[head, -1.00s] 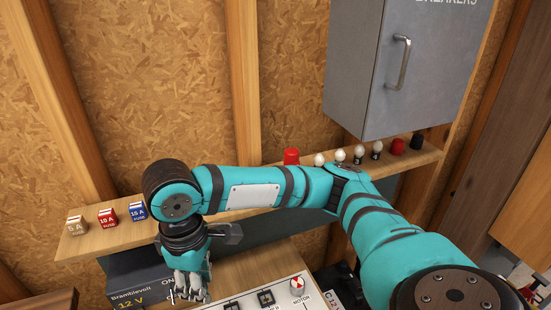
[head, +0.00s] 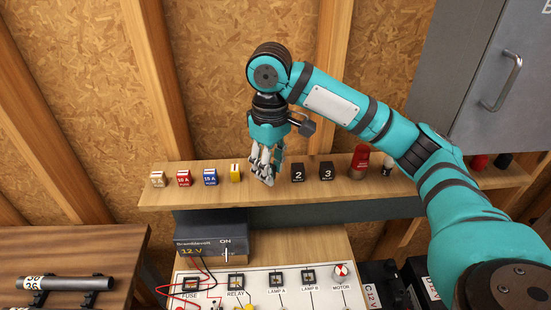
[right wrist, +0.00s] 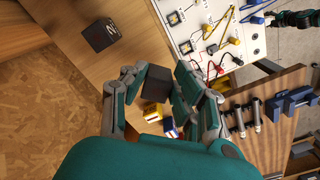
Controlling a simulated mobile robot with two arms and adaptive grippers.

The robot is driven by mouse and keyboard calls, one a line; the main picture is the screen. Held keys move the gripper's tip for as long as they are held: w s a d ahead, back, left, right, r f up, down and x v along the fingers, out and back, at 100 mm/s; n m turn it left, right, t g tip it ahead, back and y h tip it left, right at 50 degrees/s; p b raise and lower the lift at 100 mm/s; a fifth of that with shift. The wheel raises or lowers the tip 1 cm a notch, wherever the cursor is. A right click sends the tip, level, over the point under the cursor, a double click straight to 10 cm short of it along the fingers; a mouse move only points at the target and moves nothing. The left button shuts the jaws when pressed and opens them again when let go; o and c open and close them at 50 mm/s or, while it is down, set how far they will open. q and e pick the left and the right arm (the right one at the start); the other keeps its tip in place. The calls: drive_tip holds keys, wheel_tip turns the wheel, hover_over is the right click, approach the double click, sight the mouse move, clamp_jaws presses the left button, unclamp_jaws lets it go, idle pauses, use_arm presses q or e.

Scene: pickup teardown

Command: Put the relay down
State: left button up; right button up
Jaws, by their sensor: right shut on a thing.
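My right gripper (head: 264,178) points down at the shelf, between the yellow fuse and the black relay marked 2 (head: 297,172). In the right wrist view its fingers (right wrist: 156,92) are shut on a plain dark cube, the relay (right wrist: 156,80). In the head view the fingers hide the held relay. I cannot tell whether it touches the shelf. Relay 2 also shows in the right wrist view (right wrist: 100,35), apart from the held one. The black relay marked 3 (head: 327,171) stands right of relay 2. My left gripper is not in view.
The wooden shelf (head: 400,185) also holds a yellow fuse (head: 235,172), blue fuse (head: 210,177), red fuse (head: 184,178), cream fuse (head: 157,179) and red lamp cover (head: 360,160). Below are the 12 V supply (head: 205,246) and white circuit board (head: 265,290). A grey cabinet (head: 460,80) hangs right.

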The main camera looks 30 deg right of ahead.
sight(273, 165)
drive_tip(key=w+d, duration=0.2)
drive_tip(key=w, duration=0.2)
drive_tip(key=shift+w+d+f+p, duration=0.1)
drive_tip(key=shift+d+f+p, duration=0.15)
drive_tip(key=shift+d+p, duration=0.15)
wheel_tip(273, 165, down, 3)
drive_tip(key=shift+r+p, duration=0.1)
drive_tip(key=shift+p, duration=0.85)
drive_tip(key=shift+f, duration=0.35)
drive_tip(key=shift+f, duration=0.15)
drive_tip(key=o, duration=1.1)
drive_tip(key=shift+c, duration=0.2)
